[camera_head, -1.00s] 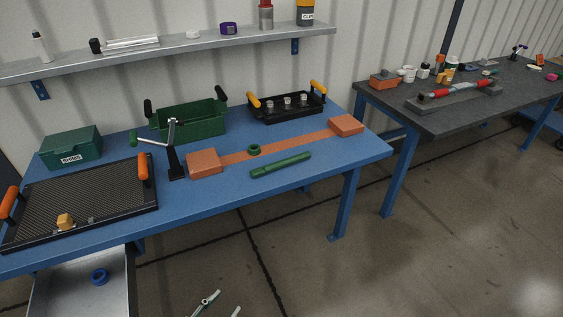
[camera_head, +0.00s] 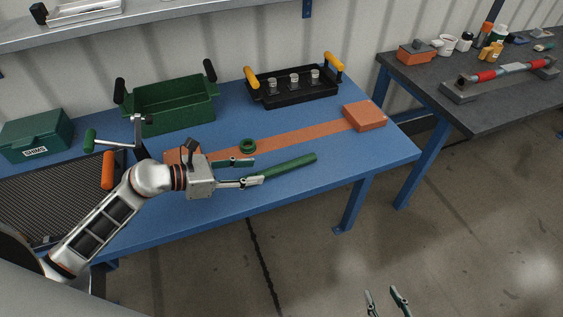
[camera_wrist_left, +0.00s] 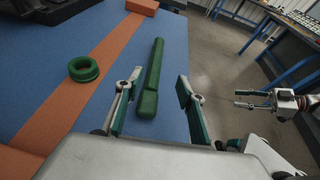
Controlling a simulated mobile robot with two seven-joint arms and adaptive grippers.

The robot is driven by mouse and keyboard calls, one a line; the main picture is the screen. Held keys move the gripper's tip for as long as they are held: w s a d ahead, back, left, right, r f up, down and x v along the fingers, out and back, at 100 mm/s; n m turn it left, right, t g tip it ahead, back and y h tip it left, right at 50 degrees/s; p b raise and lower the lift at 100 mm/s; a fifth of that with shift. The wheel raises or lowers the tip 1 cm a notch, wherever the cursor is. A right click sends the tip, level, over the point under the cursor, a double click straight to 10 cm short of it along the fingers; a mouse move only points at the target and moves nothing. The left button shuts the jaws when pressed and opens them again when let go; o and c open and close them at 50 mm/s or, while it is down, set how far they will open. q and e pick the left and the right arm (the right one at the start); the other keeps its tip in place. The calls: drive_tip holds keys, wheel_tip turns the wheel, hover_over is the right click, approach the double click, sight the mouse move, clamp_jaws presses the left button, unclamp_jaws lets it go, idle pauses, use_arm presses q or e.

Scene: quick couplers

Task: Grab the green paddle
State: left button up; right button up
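The green paddle (camera_head: 290,166) is a long, thin bar lying flat on the blue table, right of centre in the head view. My left gripper (camera_head: 257,172) is open at the paddle's near left end. In the left wrist view the thicker near end of the paddle (camera_wrist_left: 149,98) shows between the spread left fingers (camera_wrist_left: 157,90), nearer the left finger. I cannot tell whether they touch. My right gripper (camera_head: 386,301) is open and empty over the floor at the bottom of the head view. It also shows at the right in the left wrist view (camera_wrist_left: 252,98).
A green ring (camera_head: 248,146) lies on the orange strip (camera_head: 300,136) behind the paddle. An orange block (camera_head: 364,116) stands at the strip's right end. A green bin (camera_head: 172,104) and a black tray (camera_head: 292,98) stand at the back. A hand crank (camera_head: 115,143) is left of my left wrist.

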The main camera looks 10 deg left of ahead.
sight(268, 170)
use_arm(q)
drive_tip(key=shift+w+a+f+m, duration=0.1)
drive_tip(key=shift+w+a+m, duration=0.05)
drive_tip(key=shift+w+m, duration=0.15)
drive_tip(key=shift+w+f, duration=0.15)
drive_tip(key=shift+w, duration=0.1)
drive_tip(key=shift+x, duration=1)
drive_tip(key=shift+f+x, duration=0.2)
drive_tip(key=shift+x, duration=1.1)
drive_tip(key=shift+f+x, duration=0.2)
drive_tip(key=shift+x, duration=1.1)
drive_tip(key=shift+s+a, duration=0.15)
clamp_jaws()
